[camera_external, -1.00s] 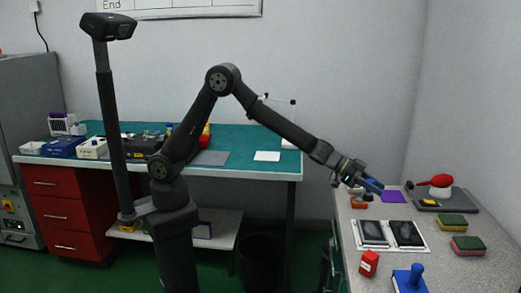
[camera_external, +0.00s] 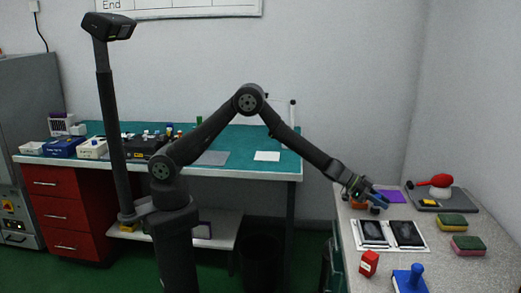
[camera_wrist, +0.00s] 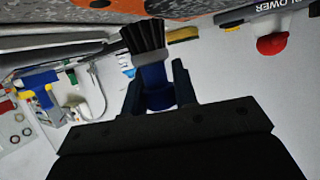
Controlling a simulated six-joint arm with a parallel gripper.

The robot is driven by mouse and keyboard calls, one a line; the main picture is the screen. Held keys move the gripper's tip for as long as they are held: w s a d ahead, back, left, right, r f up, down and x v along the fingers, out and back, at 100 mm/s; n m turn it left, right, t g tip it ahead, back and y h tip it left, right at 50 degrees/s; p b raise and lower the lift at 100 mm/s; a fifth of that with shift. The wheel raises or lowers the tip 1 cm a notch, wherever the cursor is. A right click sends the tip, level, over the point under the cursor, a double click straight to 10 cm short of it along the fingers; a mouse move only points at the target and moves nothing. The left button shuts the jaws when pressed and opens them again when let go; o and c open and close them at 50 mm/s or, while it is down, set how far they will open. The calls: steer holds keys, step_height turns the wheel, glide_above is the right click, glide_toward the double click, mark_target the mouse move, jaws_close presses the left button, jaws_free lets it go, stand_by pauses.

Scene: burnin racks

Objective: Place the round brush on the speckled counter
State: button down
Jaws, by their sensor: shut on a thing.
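The round brush shows in the wrist view with dark bristles (camera_wrist: 146,36), a pale collar and a blue handle (camera_wrist: 154,79). My gripper (camera_wrist: 160,92) is shut around the blue handle, with one finger on each side. In the external view my gripper (camera_external: 368,195) is low over the far left part of the speckled counter (camera_external: 450,271), with the blue of the brush (camera_external: 377,199) at its tip.
An orange item (camera_external: 358,204) is close beside my gripper. A white board with dark panels (camera_external: 389,246) lies in front.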

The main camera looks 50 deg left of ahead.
steer(key=shift+f, duration=0.5)
steer(key=c, duration=1.1)
jaws_free()
steer(key=shift+c, duration=0.2)
steer(key=shift+r, duration=0.15)
steer(key=v, duration=1.2)
steer(key=shift+r, duration=0.35)
